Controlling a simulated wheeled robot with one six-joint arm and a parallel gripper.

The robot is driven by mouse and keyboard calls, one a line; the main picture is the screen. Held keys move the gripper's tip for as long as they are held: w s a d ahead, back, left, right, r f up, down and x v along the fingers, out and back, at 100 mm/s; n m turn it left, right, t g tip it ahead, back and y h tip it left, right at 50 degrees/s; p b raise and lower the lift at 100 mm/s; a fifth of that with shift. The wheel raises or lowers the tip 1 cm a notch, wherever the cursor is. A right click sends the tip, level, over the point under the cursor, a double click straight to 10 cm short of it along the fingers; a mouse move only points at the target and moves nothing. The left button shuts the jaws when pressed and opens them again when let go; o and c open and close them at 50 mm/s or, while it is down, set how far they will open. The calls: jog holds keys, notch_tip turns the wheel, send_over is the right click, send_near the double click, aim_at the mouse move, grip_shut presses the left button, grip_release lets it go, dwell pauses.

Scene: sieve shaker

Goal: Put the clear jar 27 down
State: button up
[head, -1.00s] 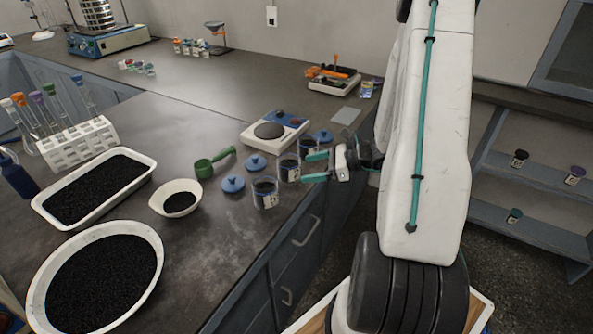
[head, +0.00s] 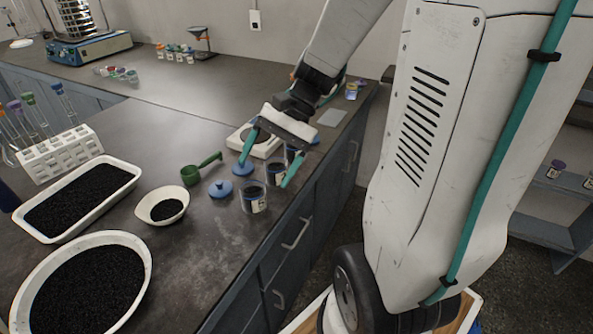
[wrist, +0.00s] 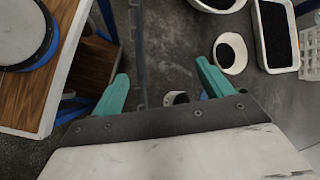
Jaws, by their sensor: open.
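Clear jars with dark contents stand along the right edge of the counter. The front jar (head: 253,197) has a pale label. The middle jar (head: 275,173) stands between my gripper's teal fingers, and the back jar (head: 294,154) is partly hidden behind the right finger. The label numbers are too small to read, so I cannot tell which jar is 27. My gripper (head: 265,172) is open, reaching down over the middle jar. In the wrist view a small round jar (wrist: 177,98) shows between the open fingers of my gripper (wrist: 163,72), partly hidden by the palm.
Blue lids (head: 220,188) and a green scoop (head: 200,169) lie left of the jars. A balance (head: 262,148) stands behind them. A white bowl (head: 152,207) and black-filled trays (head: 136,166) stand further left. The counter in front of the bowl is clear.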

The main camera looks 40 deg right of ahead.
jog(key=s+a+r+n+h, duration=0.2)
jog(key=s+r+n+h, duration=0.1)
jog(key=s+n+h, duration=0.1)
jog(key=s+a+r+n+t+h, duration=0.1)
jog(key=s+r+n+h, duration=0.3)
jog(key=s+n, duration=0.3)
jog(key=shift+s+a, duration=0.4)
jog(key=shift+s, duration=0.35)
